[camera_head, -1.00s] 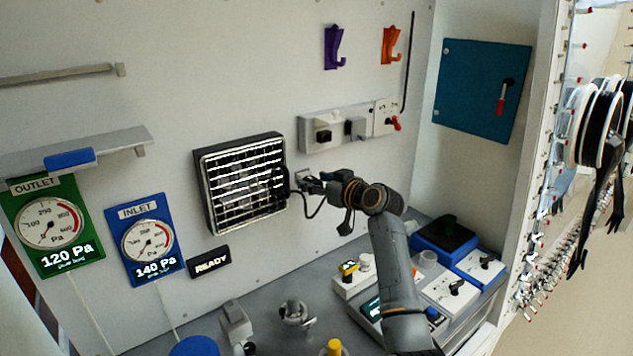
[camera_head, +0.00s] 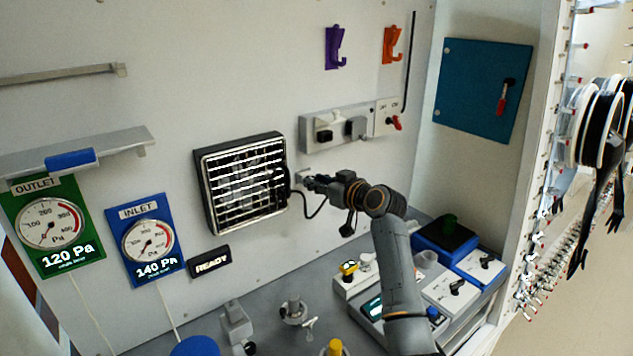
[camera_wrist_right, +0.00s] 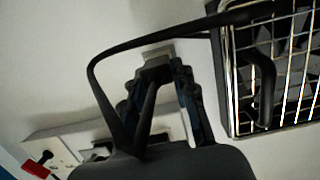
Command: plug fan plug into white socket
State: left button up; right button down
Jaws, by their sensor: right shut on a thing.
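The fan (camera_head: 243,182) is a square black-framed unit with a light grille, mounted on the back wall. A black cable (camera_head: 314,208) loops from its right side. My right gripper (camera_head: 310,183) is just right of the fan, close to the wall and below the socket strip. In the right wrist view the gripper (camera_wrist_right: 160,82) is shut on a dark block (camera_wrist_right: 155,73), which appears to be the fan plug; the fingers hide much of it. The white socket (camera_head: 328,120) is on the wall strip above the gripper, apart from it. My left gripper is out of view.
A grey socket (camera_head: 356,127) and a switch panel with a red lever (camera_head: 395,123) share the strip. A small grey wall plate (camera_wrist_right: 158,52) lies behind the held block. Below, the bench holds several devices, including a yellow-topped one (camera_head: 347,268).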

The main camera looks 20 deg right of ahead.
jog(key=shift+s+d, duration=0.25)
jog(key=shift+s, duration=0.2)
jog(key=shift+p+v, duration=0.45)
jog(key=shift+v, duration=0.3)
dwell(0.3)
jog(key=shift+s+d+f+p, duration=0.1)
jog(key=shift+s+d+p, duration=0.15)
jog(key=shift+s, duration=0.5)
jog(key=shift+s+d+p, duration=0.15)
jog(key=shift+s+d, duration=0.1)
jog(key=shift+s, duration=0.55)
jog(key=shift+s+d+f+p, duration=0.1)
jog(key=shift+s+d+p, duration=0.15)
jog(key=shift+s, duration=0.5)
jog(key=shift+r, duration=0.1)
jog(key=s+d+r, duration=0.1)
jog(key=d+r, duration=0.1)
jog(key=r, duration=0.3)
jog(key=s+d+r+b, duration=0.1)
jog(key=d+r, duration=0.1)
jog(key=r, duration=0.4)
jog(key=shift+s+d+r, duration=0.2)
jog(key=shift+s+d, duration=0.2)
